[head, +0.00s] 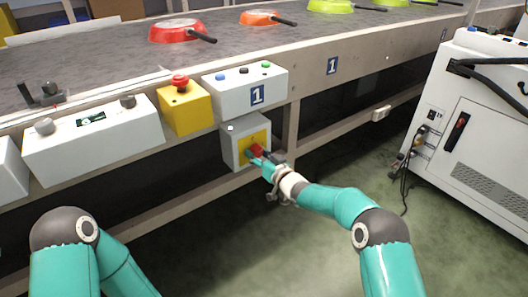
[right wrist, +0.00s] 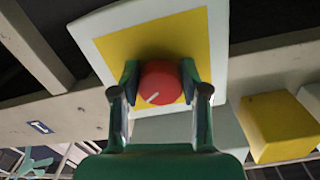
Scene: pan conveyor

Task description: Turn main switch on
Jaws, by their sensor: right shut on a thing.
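The main switch is a red round knob (right wrist: 160,83) on a yellow plate on a white-grey box (head: 231,147), mounted under the conveyor's front edge in the head view. A pale mark on the knob points to its lower left in the right wrist view. My right gripper (head: 258,154) is at the switch, its two fingers (right wrist: 162,88) shut on the knob's left and right sides. In the head view the gripper covers part of the knob. My left arm shows at the bottom left of the head view, but its gripper is out of view.
Above the switch box are a yellow box with a red button (head: 184,106) and a white button box (head: 243,92). Colored pans, such as a red one (head: 175,31), lie on the conveyor (head: 110,62). A white cabinet (head: 478,130) stands at the right. The green floor between is clear.

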